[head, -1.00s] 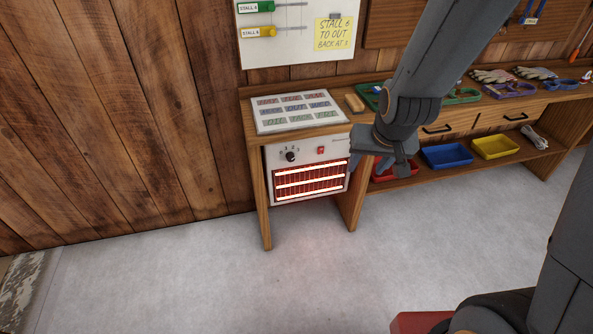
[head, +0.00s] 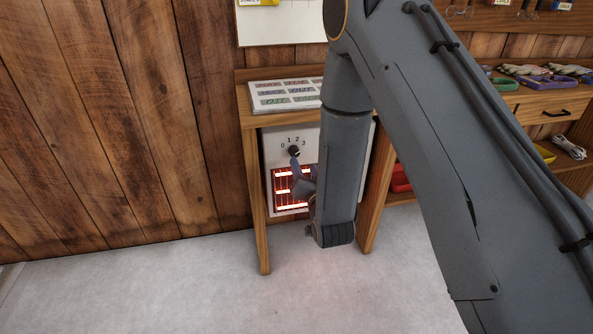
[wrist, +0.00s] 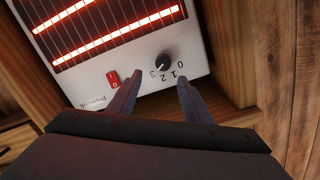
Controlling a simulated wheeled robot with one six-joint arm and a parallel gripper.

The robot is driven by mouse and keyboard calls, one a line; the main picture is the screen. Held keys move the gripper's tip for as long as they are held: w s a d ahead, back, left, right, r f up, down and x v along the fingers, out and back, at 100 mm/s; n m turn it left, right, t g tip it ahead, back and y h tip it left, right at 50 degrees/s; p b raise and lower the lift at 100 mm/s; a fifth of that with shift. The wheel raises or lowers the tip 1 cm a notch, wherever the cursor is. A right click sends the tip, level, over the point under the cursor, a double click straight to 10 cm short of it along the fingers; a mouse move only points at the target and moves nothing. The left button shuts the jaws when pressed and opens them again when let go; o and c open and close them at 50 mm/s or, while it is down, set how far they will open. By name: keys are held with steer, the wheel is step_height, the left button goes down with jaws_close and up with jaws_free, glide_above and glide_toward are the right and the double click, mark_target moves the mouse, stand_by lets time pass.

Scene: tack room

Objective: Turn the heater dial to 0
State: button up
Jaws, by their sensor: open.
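The heater (head: 271,157) is a white box under the wooden bench, with bars glowing orange-red. Its black round dial (head: 293,151) has the numbers 0, 1, 2 and 3 around it. The dial also shows in the wrist view (wrist: 166,62), where the panel appears upside down; I cannot tell surely which number it points to. My gripper (wrist: 157,82) is open and empty, its two fingers pointing at the panel on the dial's number side. The dial is just beyond the fingertips, not between them. In the head view my arm hides part of the heater.
A red rocker switch (wrist: 113,79) sits beside the dial on the panel. Wooden bench legs (head: 256,205) stand close on either side of the heater. A chart board (head: 284,96) lies on the bench above. The grey floor (head: 200,290) in front is clear.

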mark_target(295, 154)
steer(key=shift+t+y, duration=0.3)
steer(key=shift+t, duration=0.1)
steer(key=shift+a+f+b+x, duration=0.2)
steer(key=shift+b+x, duration=0.2)
steer(key=shift+x, duration=0.95)
steer(key=shift+a+f+b+x, duration=0.1)
steer(key=shift+f+b+x, duration=0.2)
steer(key=shift+x, duration=1.05)
steer(key=shift+a+f+b+x, duration=0.1)
steer(key=shift+b+x, duration=0.35)
steer(key=shift+x, duration=0.85)
steer(key=shift+s, duration=0.1)
steer(key=c, duration=1.1)
steer(key=shift+o, duration=0.2)
